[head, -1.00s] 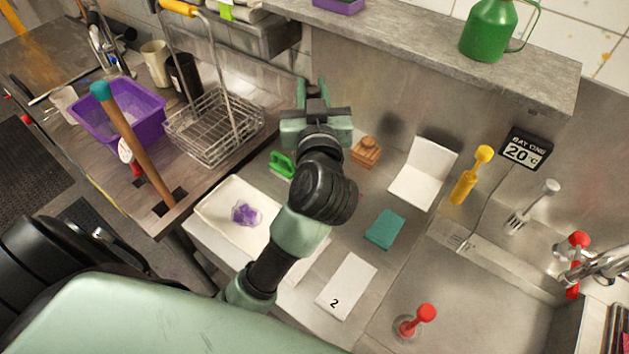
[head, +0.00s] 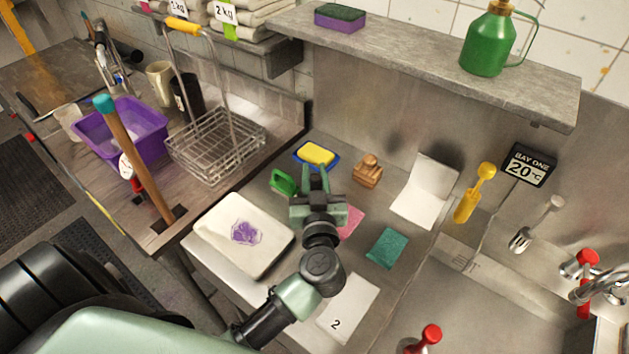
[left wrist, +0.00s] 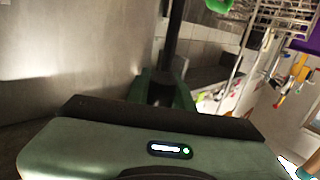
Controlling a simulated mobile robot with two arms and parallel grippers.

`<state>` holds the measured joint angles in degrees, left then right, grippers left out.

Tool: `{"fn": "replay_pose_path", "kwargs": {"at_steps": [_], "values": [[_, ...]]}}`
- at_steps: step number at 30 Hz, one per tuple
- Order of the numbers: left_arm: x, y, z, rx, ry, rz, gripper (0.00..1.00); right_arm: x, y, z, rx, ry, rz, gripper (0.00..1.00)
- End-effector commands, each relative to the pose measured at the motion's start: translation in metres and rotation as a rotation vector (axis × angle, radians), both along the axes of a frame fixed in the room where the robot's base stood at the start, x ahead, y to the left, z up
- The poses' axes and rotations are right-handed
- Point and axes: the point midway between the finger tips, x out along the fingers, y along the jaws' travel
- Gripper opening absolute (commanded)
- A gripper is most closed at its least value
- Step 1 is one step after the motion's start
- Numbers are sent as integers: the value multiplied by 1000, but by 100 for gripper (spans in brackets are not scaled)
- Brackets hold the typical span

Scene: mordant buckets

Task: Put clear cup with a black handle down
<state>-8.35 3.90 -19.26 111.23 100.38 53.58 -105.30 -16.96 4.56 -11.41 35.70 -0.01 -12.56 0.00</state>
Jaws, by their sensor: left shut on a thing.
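My left gripper (head: 316,178) is over the steel counter in the head view, its fingers pointing towards the back wall. In the left wrist view its fingers (left wrist: 162,90) are shut around a dark upright bar, which looks like the black handle (left wrist: 173,40) of the cup. The clear part of the cup cannot be made out in either view. Whether it touches the counter cannot be told. My right gripper is not in view.
Near the gripper are a yellow sponge (head: 317,155) on a blue dish, a green brush (head: 284,183), a wooden block (head: 367,170), a pink cloth (head: 351,221) and a white tray (head: 212,238). A teal pad (head: 386,247) lies right. A wire basket (head: 215,150) stands left.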

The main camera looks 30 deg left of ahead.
Motion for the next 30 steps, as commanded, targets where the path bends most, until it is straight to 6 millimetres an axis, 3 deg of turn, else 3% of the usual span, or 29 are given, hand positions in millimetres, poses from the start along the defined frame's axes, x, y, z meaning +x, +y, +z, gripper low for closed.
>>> {"fn": "replay_pose_path", "kwargs": {"at_steps": [4,16,17,19,30], "values": [[0,0,-19,1,1,0,0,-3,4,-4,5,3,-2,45],[0,0,-22,0,0,0,0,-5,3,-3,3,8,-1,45],[0,0,-23,-1,-1,1,25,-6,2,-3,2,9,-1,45],[0,0,-23,0,-1,1,44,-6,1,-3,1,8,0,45],[0,0,-20,0,-1,0,44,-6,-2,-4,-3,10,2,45]]}}
